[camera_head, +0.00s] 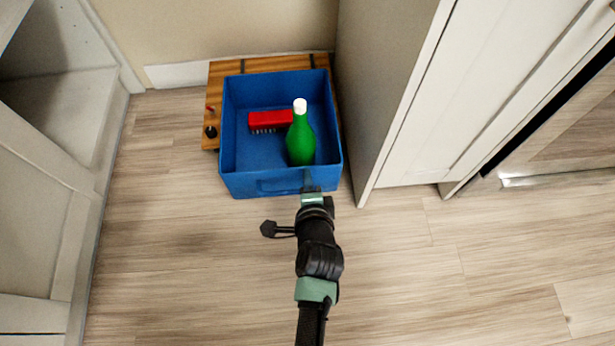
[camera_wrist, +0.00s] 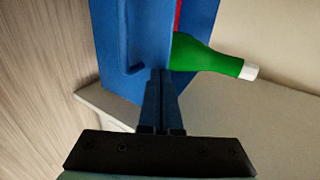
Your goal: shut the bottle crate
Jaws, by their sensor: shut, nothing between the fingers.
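The bottle crate (camera_head: 245,186) is a blue open-topped box that stands out from a low wooden frame (camera_head: 275,64) behind it. Its blue front also shows in the wrist view (camera_wrist: 108,45), with a blue handle (camera_wrist: 126,60) on it. A green bottle with a white cap (camera_head: 300,140) stands inside, towards the right; it also shows in the wrist view (camera_wrist: 205,57). My gripper (camera_head: 308,184) is shut and empty at the right part of the crate's front wall. Its fingertips (camera_wrist: 161,74) are close to the wall; I cannot tell whether they touch it.
A red brush (camera_head: 270,121) lies in the crate, left of the bottle. A tall pale cabinet (camera_head: 400,100) stands close on the right. White shelving (camera_head: 55,140) stands at the left. The wooden floor (camera_head: 180,250) in front of the crate is clear.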

